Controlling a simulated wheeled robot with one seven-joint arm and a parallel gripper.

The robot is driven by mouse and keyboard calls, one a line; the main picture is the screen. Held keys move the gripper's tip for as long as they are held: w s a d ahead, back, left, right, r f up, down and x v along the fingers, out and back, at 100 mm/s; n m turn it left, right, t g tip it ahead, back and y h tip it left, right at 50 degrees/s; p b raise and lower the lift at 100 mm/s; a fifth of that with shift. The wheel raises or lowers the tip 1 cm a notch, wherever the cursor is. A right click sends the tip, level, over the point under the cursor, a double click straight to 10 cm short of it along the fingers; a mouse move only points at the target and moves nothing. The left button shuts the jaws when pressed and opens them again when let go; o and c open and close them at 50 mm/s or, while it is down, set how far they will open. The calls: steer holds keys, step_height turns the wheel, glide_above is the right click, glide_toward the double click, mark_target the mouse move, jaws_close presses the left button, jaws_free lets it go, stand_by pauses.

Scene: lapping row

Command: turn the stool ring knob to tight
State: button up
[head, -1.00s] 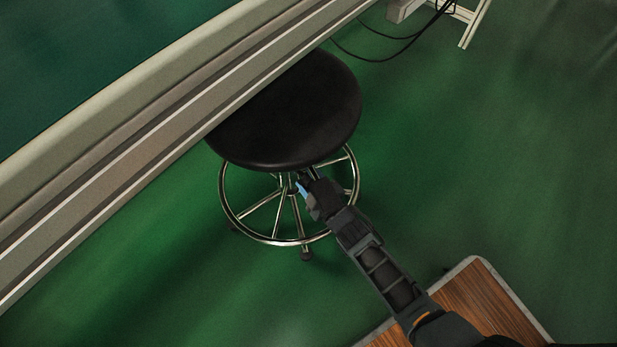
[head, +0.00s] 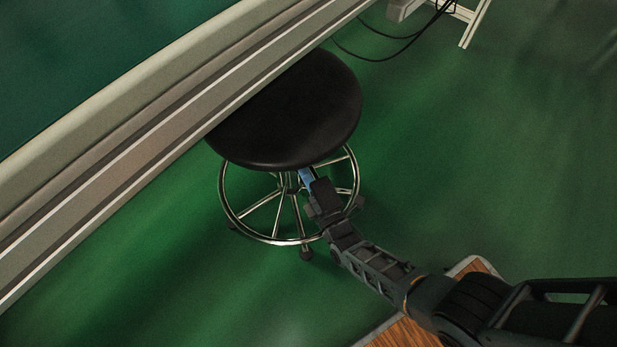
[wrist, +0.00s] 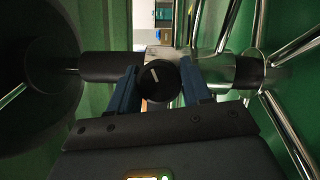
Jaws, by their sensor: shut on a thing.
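The stool (head: 290,105) has a round black seat and a chrome foot ring (head: 262,238) with spokes, standing on the green floor. In the wrist view the ring knob (wrist: 160,82) is a round black knob with a pale line mark, beside the chrome collar (wrist: 222,70) on the stool's column. My gripper (head: 303,173) reaches under the seat's front edge. In the wrist view its blue fingers (wrist: 158,88) stand on either side of the knob and are shut on it. In the head view the knob itself is hidden.
A long bench edge (head: 150,135) crosses the upper left and hides part of the seat. Black cables (head: 385,55) hang at the top by a pale frame leg (head: 474,25). A wood-topped surface (head: 405,332) lies at the bottom. Open floor (head: 520,170) spreads to the right.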

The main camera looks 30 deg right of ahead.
steer(key=shift+a+f+n+t+y, duration=0.2)
steer(key=shift+n+t+y, duration=0.15)
steer(key=shift+n, duration=0.75)
steer(key=shift+d+f+n, duration=0.1)
steer(key=shift+d+n, duration=0.3)
steer(key=shift+n, duration=0.1)
steer(key=shift+c, duration=0.2)
steer(key=shift+s+d, duration=0.1)
steer(key=shift+o, duration=0.3)
steer(key=shift+s+d+f, duration=0.15)
steer(key=shift+d, duration=0.05)
steer(key=o, duration=0.7)
steer(key=shift+o, duration=1.2)
steer(key=shift+w+a+r, duration=0.1)
steer(key=shift+w+r, duration=0.1)
steer(key=shift+r, duration=0.1)
